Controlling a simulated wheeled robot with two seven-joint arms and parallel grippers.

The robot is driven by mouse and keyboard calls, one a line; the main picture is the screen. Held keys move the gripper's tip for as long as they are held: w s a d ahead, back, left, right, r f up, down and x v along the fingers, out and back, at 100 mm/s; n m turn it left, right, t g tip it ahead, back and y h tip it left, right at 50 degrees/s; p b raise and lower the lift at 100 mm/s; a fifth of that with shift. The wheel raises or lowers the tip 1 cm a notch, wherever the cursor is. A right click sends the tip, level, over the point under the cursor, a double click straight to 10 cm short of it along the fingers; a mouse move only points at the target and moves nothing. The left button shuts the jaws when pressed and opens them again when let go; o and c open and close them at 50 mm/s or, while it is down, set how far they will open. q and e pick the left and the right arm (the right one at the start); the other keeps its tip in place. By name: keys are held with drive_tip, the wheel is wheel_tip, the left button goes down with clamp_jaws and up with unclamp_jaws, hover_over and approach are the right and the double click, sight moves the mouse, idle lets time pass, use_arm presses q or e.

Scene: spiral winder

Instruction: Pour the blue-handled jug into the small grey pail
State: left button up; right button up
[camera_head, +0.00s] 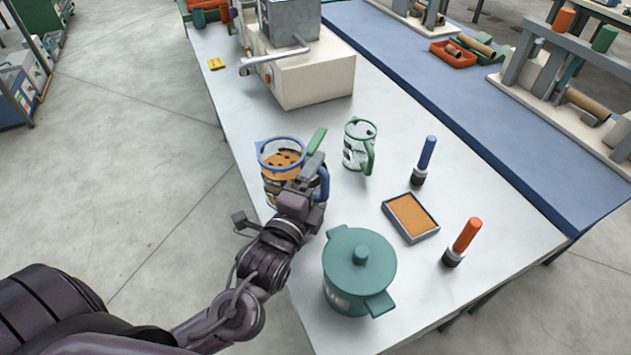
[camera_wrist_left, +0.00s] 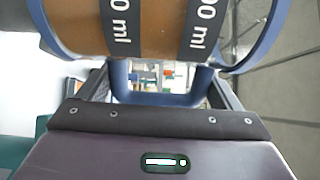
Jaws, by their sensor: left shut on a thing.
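The blue-handled jug (camera_head: 272,182) is clear, with a blue rim and an orange-brown content, near the left edge of the white table. It looks upright; I cannot tell whether its base touches the table. My left gripper (camera_head: 310,180) is shut on its blue handle, on the jug's right side. In the left wrist view the jug (camera_wrist_left: 150,35) fills the top, with its handle (camera_wrist_left: 160,98) between the fingers. My gripper hides part of the handle and the jug's lower right. I see no small grey pail. My right gripper is out of view.
A green-handled clear jug (camera_head: 356,146) stands close to the right. A teal lidded pot (camera_head: 358,270) is in front. A shallow tray (camera_head: 410,217), a blue-handled tool (camera_head: 426,160) and an orange-handled tool (camera_head: 461,241) stand farther right. A beige machine (camera_head: 312,80) is behind.

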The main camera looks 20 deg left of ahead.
use_arm(q)
drive_tip(key=shift+w+r, duration=0.1)
drive_tip(key=shift+w, duration=0.15)
drive_tip(key=w+d+r+h+p, duration=0.3)
drive_tip(key=w+d+r+p, duration=0.15)
drive_tip(key=w+r, duration=0.2)
drive_tip(key=w+a+r+n+p, duration=0.2)
drive_tip(key=a+n+p, duration=0.4)
drive_tip(key=n, duration=1)
drive_tip(key=shift+a+r+g+p, duration=0.2)
drive_tip(key=shift+a+g+p, duration=0.15)
drive_tip(key=shift+a, duration=0.6)
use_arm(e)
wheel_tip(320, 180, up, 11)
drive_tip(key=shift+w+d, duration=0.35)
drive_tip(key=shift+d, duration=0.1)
